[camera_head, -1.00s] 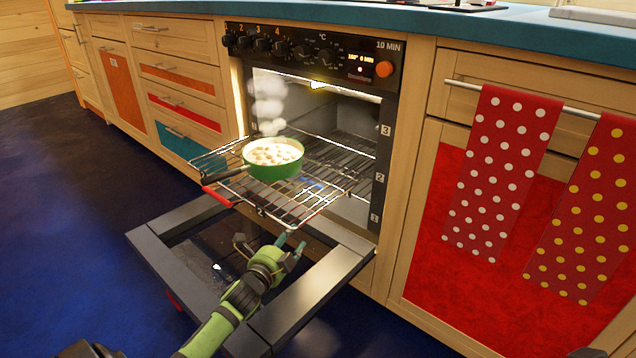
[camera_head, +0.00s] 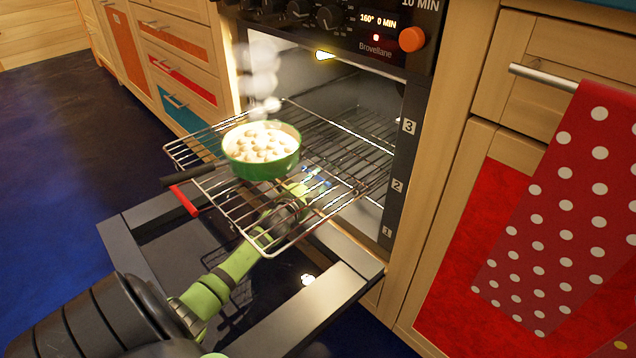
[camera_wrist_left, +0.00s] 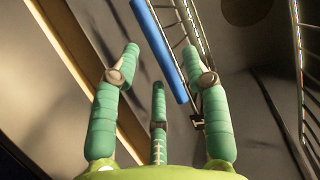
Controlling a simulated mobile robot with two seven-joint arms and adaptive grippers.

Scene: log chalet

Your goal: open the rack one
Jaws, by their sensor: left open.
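A blue bar (camera_wrist_left: 161,50) on a wire rack shows in the left wrist view. A small blue patch (camera_head: 316,180) shows in the head view, low in the oven, through the wires of the pulled-out rack (camera_head: 237,212). My left gripper (camera_wrist_left: 161,62) is open, its green fingers spread on either side of the blue bar. I cannot tell whether they touch it. In the head view my left gripper (camera_head: 293,200) is partly hidden under the pulled-out rack. My right gripper is out of view.
The pulled-out rack has a red handle (camera_head: 184,201) and carries a steaming green pan (camera_head: 262,166). The oven door (camera_head: 330,296) is folded down below my left arm. A polka-dot towel (camera_head: 575,190) hangs at the right.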

